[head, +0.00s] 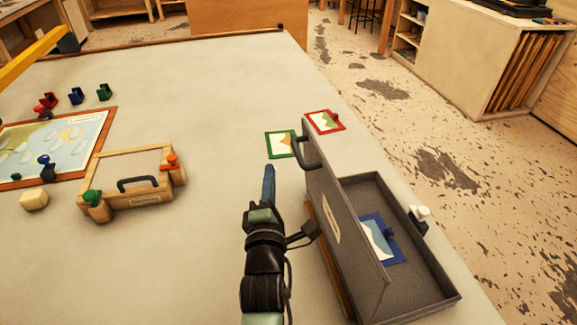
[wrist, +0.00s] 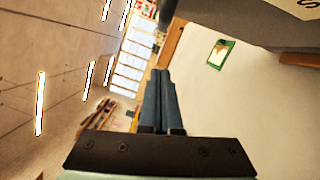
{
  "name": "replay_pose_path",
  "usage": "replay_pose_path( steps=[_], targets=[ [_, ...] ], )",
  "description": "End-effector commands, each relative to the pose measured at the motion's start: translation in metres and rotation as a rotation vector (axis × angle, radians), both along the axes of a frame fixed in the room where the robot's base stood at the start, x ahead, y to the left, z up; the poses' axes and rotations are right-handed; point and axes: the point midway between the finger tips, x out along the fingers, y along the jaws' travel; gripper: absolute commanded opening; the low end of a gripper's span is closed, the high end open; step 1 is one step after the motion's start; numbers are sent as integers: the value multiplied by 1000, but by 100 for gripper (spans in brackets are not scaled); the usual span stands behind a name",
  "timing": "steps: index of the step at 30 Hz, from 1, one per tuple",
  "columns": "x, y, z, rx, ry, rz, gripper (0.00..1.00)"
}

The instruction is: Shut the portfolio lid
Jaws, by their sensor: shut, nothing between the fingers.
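The grey portfolio (head: 435,292) lies open at the right side of the table. Its lid (head: 345,205) stands roughly upright along the box's left side, with a dark handle (head: 306,153) and a pale label on its outer face. A blue-framed picture (head: 383,245) with a blue knob lies inside the box. My gripper (head: 268,183) is shut and empty, left of the lid and apart from it. In the wrist view, the blue fingers (wrist: 158,100) are together, and the grey lid (wrist: 225,18) crosses the upper right.
A green-framed picture (head: 282,145) and a red-framed picture (head: 324,122) lie beyond the lid. A wooden case (head: 130,168) with a handle, a map board (head: 60,140) and small coloured pieces occupy the left. The table middle is clear.

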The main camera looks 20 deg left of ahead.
Motion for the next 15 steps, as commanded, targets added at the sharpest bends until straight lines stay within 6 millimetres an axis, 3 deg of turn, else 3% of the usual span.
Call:
replay_pose_path(
  steps=[2, 15],
  targets=[
    [10, 6, 0, 1, -1, 3, 0],
    [24, -19, 8, 4, 0, -5, 0]
  ],
)
